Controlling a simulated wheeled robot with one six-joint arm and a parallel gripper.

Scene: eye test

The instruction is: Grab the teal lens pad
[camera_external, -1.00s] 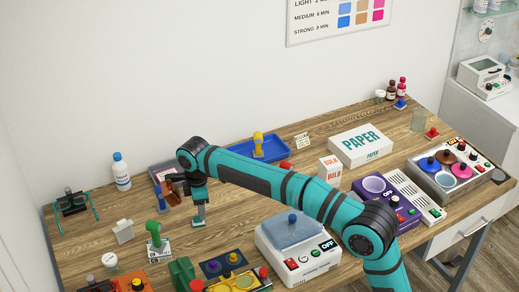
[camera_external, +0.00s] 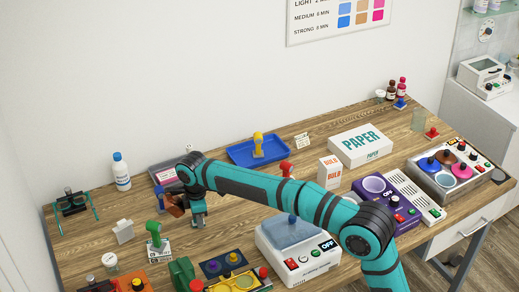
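My gripper (camera_external: 198,219) points down close to the wooden table, left of the white lamp box with the blue-grey cover. Its fingers are small and dark here, and I cannot tell whether they are open or shut, or whether anything is between them. I cannot pick out a teal lens pad for certain; it may be hidden by my arm or too small to tell. A teal-framed stand (camera_external: 72,203) is at the far left of the table, well apart from my gripper.
A green-handled stamp (camera_external: 154,232) stands left of my gripper. The white box with a covered top (camera_external: 300,255) is to its right. A dark holder with coloured discs (camera_external: 222,266) lies in front. A blue tray (camera_external: 240,153) and a white bottle (camera_external: 121,171) are behind.

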